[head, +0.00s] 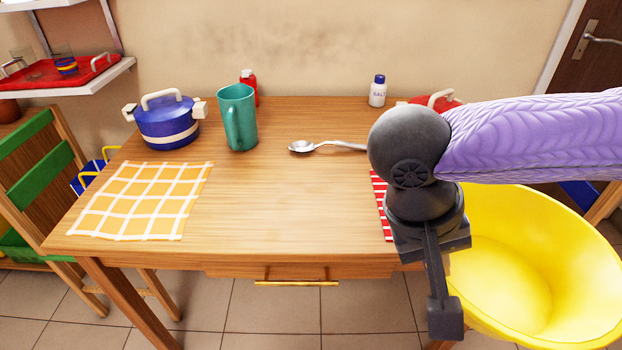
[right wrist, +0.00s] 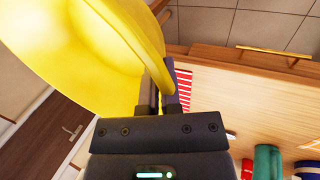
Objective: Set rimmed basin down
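A large yellow rimmed basin (head: 530,265) hangs at the front right in the head view, beside and partly past the table's right front corner. It also fills the upper left of the right wrist view (right wrist: 75,55). My right gripper (head: 444,305) is at the basin's left rim. In the right wrist view the rim passes between my right fingers (right wrist: 160,88), which are shut on it. The basin is tilted, its inside facing the head camera. My left gripper is in neither view.
The wooden table (head: 290,210) has clear room in its middle front. On it are a yellow checked cloth (head: 140,200), blue pot (head: 166,122), teal mug (head: 237,118), spoon (head: 325,146), salt shaker (head: 377,91), and a red striped cloth (head: 380,205) partly hidden by my arm.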

